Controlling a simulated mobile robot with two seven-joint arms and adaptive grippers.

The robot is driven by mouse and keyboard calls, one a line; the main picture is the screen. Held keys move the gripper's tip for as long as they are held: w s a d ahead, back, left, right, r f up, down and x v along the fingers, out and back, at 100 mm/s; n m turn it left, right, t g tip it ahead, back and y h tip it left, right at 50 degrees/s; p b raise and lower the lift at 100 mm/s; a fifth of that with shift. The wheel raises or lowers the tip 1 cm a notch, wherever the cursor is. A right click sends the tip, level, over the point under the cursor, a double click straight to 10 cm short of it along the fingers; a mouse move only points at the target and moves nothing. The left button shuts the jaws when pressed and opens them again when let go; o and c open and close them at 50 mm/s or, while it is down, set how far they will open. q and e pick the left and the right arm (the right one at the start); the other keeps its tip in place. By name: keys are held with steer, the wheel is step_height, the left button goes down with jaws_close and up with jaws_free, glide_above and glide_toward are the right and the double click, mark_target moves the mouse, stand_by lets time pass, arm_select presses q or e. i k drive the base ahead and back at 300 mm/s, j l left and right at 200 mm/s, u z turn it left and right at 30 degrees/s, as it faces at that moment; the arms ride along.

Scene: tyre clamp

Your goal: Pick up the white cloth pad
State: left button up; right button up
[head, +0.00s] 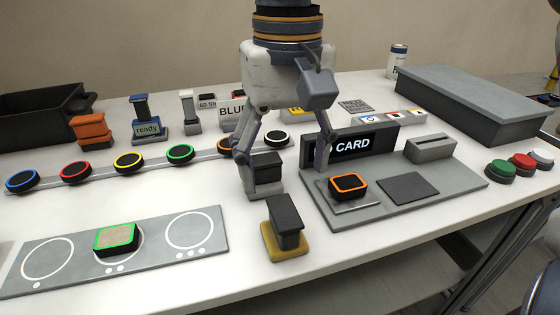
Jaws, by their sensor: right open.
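A block with a black grip on a pale grey-white base (264,190) stands near the middle of the table; it looks like the white cloth pad, though the gripper partly covers it. My right gripper (283,176) comes down from the top with its fingers spread. Its left finger is at the left side of this block, overlapping it in the picture. Its right finger hangs apart from the block, beside the CARD sign. I cannot tell whether the left finger touches the block. My left gripper is not in view.
A similar block with a yellow base (285,245) stands just in front. The CARD station (420,204), with an orange-rimmed puck (348,186), is close on the right. A grey three-circle board (70,262) holds a green-rimmed puck (116,239). A puck strip (98,169) runs behind.

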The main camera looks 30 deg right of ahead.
mark_target(262, 174)
steer(key=k, duration=1)
